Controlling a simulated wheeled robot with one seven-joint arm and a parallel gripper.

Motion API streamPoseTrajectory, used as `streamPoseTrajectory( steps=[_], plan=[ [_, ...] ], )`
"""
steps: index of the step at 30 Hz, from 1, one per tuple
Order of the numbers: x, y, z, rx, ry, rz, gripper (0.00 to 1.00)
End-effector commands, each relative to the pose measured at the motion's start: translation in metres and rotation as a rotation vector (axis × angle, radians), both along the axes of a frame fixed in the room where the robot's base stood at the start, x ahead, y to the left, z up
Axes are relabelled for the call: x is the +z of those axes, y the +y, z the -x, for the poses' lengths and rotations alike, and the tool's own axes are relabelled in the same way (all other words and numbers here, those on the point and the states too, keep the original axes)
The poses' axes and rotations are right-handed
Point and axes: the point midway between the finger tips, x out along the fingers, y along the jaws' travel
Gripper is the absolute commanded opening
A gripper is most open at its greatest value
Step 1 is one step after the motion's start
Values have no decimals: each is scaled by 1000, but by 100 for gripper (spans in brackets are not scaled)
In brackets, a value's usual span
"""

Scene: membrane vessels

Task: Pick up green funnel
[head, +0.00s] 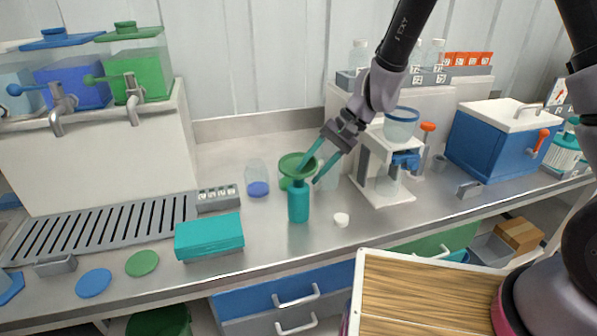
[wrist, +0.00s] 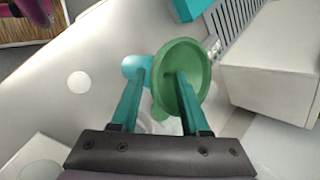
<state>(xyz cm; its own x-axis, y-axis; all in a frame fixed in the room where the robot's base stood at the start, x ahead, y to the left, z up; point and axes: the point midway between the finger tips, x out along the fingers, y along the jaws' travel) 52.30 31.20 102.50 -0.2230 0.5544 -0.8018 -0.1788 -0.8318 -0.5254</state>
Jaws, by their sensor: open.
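The green funnel (head: 297,164) has a wide round rim and appears to stand in the neck of a teal bottle (head: 298,205) on the steel bench. In the wrist view the funnel (wrist: 190,62) faces the camera, with the bottle (wrist: 133,66) partly hidden behind it. My gripper (head: 310,175) is open at the funnel's right side. In the wrist view my gripper (wrist: 163,68) has its right finger over the bowl and its left finger outside the rim, so part of the rim shows between them. I cannot tell whether either finger touches it.
A clear jar with blue contents (head: 258,182) stands left of the bottle. A green-bottomed jar (head: 284,184) is close behind. A teal box (head: 209,237) lies front left, a small white cap (head: 341,219) to the right. A white stand (head: 385,175) is behind right.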

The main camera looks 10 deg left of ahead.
Motion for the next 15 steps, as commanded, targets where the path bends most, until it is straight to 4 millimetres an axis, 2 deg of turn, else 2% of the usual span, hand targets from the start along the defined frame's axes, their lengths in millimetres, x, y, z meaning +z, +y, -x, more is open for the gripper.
streamPoseTrajectory(
  steps=[1, 2, 3, 5, 15],
  plan=[
    [0, 0, 0, 0, 0, 0, 46],
    [0, 0, 0, 0, 0, 0, 38],
    [0, 0, 0, 0, 0, 0, 23],
    [0, 0, 0, 0, 0, 0, 0],
    [0, 0, 0, 0, 1, 1, 0]
  ],
)
